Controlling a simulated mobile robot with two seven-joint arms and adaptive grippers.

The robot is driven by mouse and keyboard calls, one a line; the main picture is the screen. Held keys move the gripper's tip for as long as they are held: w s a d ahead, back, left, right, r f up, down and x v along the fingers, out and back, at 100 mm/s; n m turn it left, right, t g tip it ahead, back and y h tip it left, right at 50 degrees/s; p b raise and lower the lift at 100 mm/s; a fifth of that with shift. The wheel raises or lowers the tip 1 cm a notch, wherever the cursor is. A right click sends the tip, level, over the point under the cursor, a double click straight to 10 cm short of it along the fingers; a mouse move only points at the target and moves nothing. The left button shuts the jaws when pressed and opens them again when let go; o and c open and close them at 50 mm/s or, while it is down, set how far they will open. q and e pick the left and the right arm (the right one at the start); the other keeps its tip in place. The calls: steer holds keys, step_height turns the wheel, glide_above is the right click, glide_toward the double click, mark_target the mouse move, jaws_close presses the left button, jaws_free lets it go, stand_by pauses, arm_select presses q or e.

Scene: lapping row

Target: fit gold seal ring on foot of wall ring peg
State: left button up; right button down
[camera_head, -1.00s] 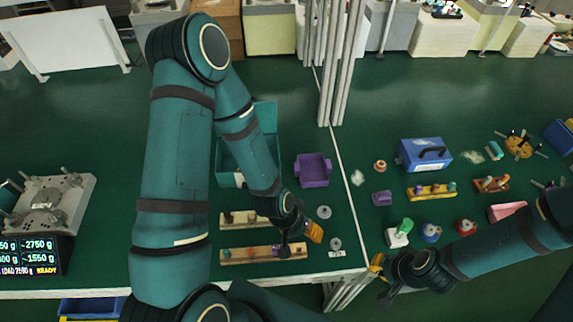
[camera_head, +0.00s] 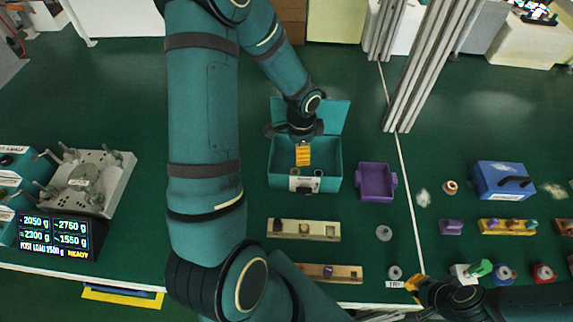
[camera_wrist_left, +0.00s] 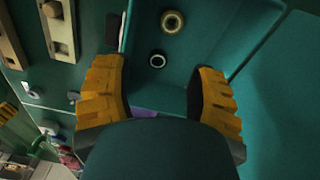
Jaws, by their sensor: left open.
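A gold ring (camera_wrist_left: 172,22) lies on the floor of the open teal box (camera_head: 335,178). I cannot tell which peg is the wall ring peg. My right gripper (camera_head: 416,285) is near the front table edge; its finger gap is unclear.
A purple bin (camera_head: 377,183) stands right of the teal box. Grey round parts (camera_head: 384,233) (camera_head: 395,272) are right of the rails. A blue box (camera_head: 502,180) is farther right. Metal posts (camera_head: 410,75) rise behind. A fixture plate (camera_head: 88,180) and display (camera_head: 55,235) are at left.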

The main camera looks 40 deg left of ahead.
mark_target(296, 171)
steer(key=shift+a, duration=0.3)
steer(key=shift+f, duration=0.15)
arm_select(q)
steer(key=f+b, duration=0.1)
steer(key=f, duration=0.3)
steer(key=a+f, duration=0.1)
steer(key=f, duration=0.3)
steer(key=f+b, duration=0.1)
steer(key=f, duration=0.4)
steer(key=shift+w+a+f+b, duration=0.1)
steer(key=shift+w+a+b, duration=0.05)
steer(key=shift+a+b, duration=0.25)
arm_select(e)
steer(key=shift+s+f, duration=0.2)
steer(key=shift+f, duration=0.45)
steer(key=shift+s+f, duration=0.2)
steer(key=shift+f, duration=0.4)
arm_select(q)
steer(key=c, duration=0.9)
